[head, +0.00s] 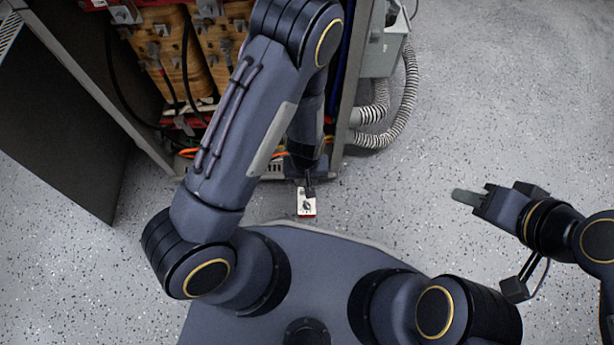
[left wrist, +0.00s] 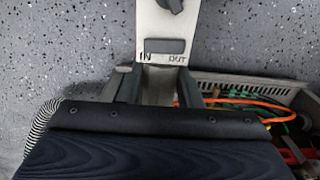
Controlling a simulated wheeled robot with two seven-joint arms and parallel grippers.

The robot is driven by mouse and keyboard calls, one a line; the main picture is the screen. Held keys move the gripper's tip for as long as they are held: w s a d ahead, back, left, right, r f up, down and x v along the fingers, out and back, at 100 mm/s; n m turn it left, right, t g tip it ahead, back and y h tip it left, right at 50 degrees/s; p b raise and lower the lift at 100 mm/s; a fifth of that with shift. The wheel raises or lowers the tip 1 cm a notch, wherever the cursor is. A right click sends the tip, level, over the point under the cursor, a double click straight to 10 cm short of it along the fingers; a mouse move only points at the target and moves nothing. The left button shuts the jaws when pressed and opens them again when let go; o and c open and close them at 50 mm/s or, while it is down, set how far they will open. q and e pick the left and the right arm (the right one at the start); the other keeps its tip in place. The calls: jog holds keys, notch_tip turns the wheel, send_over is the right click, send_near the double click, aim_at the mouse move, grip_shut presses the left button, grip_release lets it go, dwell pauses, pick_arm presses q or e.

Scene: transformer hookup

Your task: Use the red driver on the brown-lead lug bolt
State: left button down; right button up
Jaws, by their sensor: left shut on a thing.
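The floor at right is clear.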

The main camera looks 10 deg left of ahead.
pick_arm(q)
jog(key=shift+w, duration=0.15)
jog(key=shift+w+a, duration=0.25)
jog(key=shift+w, duration=0.55)
jog(key=shift+w+a, duration=0.2)
jog(key=shift+w, duration=0.6)
jog(key=shift+w+a, duration=0.25)
jog(key=shift+w, duration=0.55)
jog(key=shift+w+a+r, duration=0.1)
jog(key=shift+w+a, duration=0.05)
jog(key=shift+w, duration=0.4)
jog(key=shift+w+a, duration=0.15)
jog(key=shift+w, duration=0.4)
dwell(1.4)
jog(key=shift+s+d+p, duration=0.1)
jog(key=shift+s+p, duration=0.15)
jog(key=shift+p, duration=0.05)
dwell(1.0)
jog(key=shift+s+d, duration=0.3)
jog(key=shift+s, duration=0.75)
jog(key=shift+s+d, duration=0.25)
jog(key=shift+s, duration=0.8)
